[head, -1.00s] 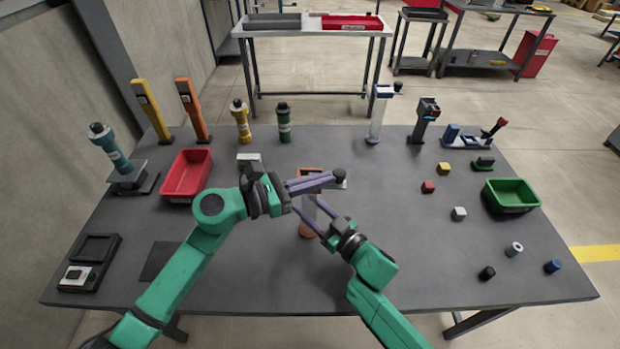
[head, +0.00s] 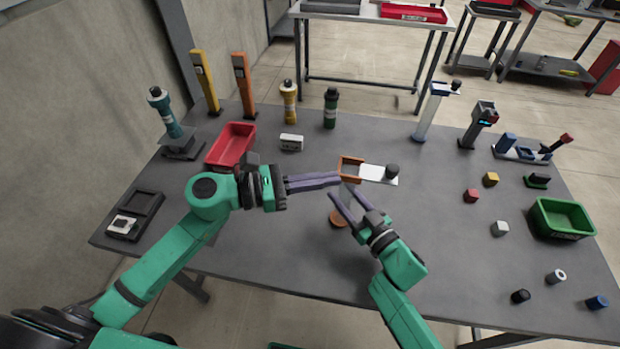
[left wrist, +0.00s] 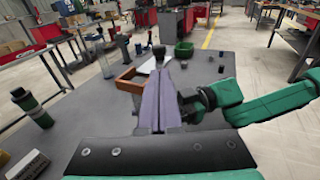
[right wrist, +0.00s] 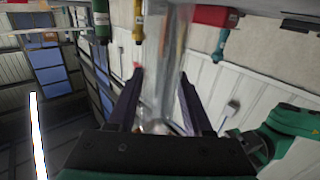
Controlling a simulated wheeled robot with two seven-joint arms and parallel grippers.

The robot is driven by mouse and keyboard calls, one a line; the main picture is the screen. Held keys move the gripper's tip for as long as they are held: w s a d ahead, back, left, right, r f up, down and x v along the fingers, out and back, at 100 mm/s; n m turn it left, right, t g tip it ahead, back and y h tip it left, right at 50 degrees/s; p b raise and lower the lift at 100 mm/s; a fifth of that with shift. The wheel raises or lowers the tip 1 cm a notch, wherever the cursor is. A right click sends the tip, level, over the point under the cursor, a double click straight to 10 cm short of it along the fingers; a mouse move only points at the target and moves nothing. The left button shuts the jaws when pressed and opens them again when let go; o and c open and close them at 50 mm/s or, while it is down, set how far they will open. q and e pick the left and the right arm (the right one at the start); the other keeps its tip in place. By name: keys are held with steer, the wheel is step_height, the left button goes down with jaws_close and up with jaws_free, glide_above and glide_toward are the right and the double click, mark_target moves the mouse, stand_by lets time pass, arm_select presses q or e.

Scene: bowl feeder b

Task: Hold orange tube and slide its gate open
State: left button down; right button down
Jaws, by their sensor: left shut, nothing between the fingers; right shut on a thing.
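The orange tube has a clear body (right wrist: 158,85), an orange frame (head: 345,163) on top and an orange base (head: 338,217) on the table. Its white gate (head: 374,174) with a black knob (head: 392,170) sticks out to the right of the frame, whose opening is largely uncovered. The frame (left wrist: 127,82) and knob (left wrist: 158,50) also show in the left wrist view. My right gripper (head: 339,192) is shut on the clear body below the frame. My left gripper (head: 339,179) is shut and empty, its fingertips close to the frame's near left side; contact is unclear.
A red bin (head: 231,145) and a white-faced block (head: 291,142) stand left of and behind the tube. Yellow (head: 289,102) and green (head: 330,107) cylinders stand at the back. Small blocks and a green bin (head: 562,217) are at the right. The table front is clear.

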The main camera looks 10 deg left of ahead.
steer(key=shift+c, duration=1.2)
jaws_free()
steer(key=shift+d, duration=0.1)
arm_select(q)
steer(key=v, duration=0.3)
steer(key=shift+a, duration=0.2)
step_height(320, 180, up, 3)
steer(key=p, duration=0.3)
arm_select(e)
steer(key=v, duration=2)
steer(key=shift+f, duration=0.1)
